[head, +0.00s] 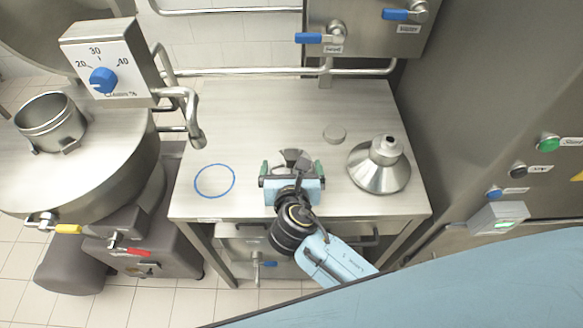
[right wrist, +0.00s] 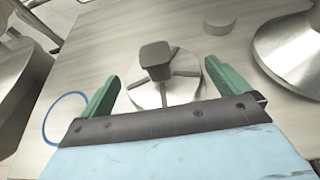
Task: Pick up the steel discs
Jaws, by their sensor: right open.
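A round steel disc with ribs across its top and a dark square knob stands on the steel table. My right gripper (head: 291,167) is open above the front of the table, with a finger to each side of the knob and no visible contact. A small low steel disc or cylinder (head: 335,133) lies farther back to the right. My left gripper is not in view.
A steel funnel-shaped piece (head: 379,172) stands to the right on the table (head: 240,110). A blue ring mark (head: 215,180) is on the bare left part. A bent pipe (head: 192,120) hangs over the left edge, near a large steel vessel (head: 100,150).

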